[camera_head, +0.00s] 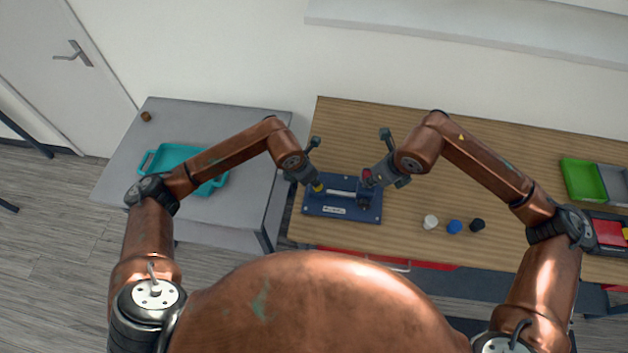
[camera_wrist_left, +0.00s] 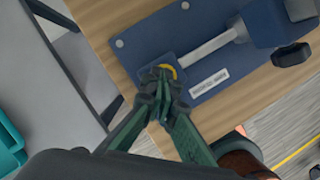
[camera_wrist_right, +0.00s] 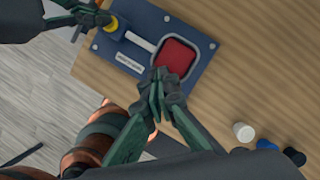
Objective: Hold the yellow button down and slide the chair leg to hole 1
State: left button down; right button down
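A blue board (camera_head: 340,209) lies on the wooden table and carries a pale metal rod (camera_wrist_left: 209,49), which I take to be the chair leg. A yellow button (camera_wrist_right: 112,24) sits at the rod's left end. A dark blue block with a red top (camera_wrist_right: 175,57) sits at its other end. My left gripper (camera_wrist_left: 163,75) is shut, its tips at the yellow button and partly covering it; I cannot tell how far the button is pressed. My right gripper (camera_wrist_right: 160,76) is shut, with its tips at the red-topped block's edge. Contact is unclear. No hole numbers are readable.
White (camera_head: 430,222), blue (camera_head: 454,227) and black (camera_head: 477,225) small cylinders stand right of the board. A green tray (camera_head: 583,180) is at the far right. A teal tray (camera_head: 212,187) lies on the separate grey table (camera_head: 255,118). Wood behind the board is clear.

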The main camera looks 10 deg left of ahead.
jog(key=shift+f, duration=0.35)
dwell(0.4)
notch_tip(320, 180, up, 5)
jog(key=shift+r, duration=0.1)
dwell(0.9)
